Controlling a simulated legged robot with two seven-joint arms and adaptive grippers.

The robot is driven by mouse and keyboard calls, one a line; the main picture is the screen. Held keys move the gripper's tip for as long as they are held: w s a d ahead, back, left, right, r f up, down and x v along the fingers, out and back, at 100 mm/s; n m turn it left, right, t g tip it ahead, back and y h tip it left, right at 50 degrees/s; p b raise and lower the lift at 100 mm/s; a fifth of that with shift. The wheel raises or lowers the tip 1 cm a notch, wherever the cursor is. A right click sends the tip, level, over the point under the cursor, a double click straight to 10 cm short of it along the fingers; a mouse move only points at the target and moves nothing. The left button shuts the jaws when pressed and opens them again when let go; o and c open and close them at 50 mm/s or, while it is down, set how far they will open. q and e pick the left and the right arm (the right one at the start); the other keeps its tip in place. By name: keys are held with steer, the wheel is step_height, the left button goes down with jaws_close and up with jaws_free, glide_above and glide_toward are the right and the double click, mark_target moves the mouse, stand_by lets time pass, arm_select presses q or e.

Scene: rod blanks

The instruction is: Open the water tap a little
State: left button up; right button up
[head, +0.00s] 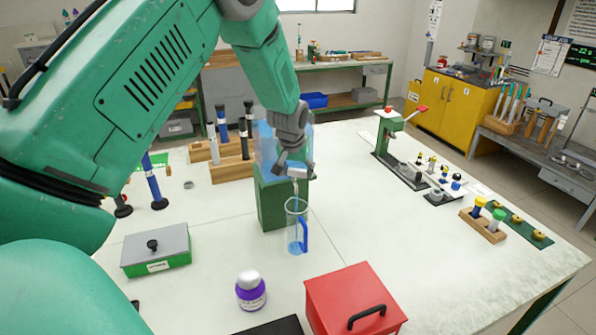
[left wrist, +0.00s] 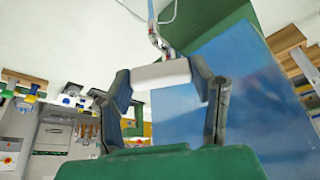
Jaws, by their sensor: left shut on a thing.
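The water tap has a pale handle (head: 298,172) low on the front of a clear blue water tank (head: 265,143), which stands on a green block (head: 270,203). My left gripper (head: 294,166) is at the tap, shut on its handle. In the left wrist view the pale handle (left wrist: 160,74) lies between the two fingers of the gripper (left wrist: 166,80). A clear jug (head: 292,234) with a blue handle stands upright under the tap. A thin pale line runs down from the tap towards the jug, and bluish liquid seems to lie low in it.
A red box (head: 345,287) and a purple-labelled jar (head: 251,293) stand in front of the jug. A grey-lidded green box (head: 155,252) is at the left. A wooden rack (head: 232,170) with dark rods stands left of the tank.

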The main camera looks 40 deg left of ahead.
arm_select(q)
steer(key=o, duration=1.2)
steer(key=shift+w+r, duration=0.1)
steer(key=shift+w, duration=0.05)
steer(key=shift+c, duration=0.2)
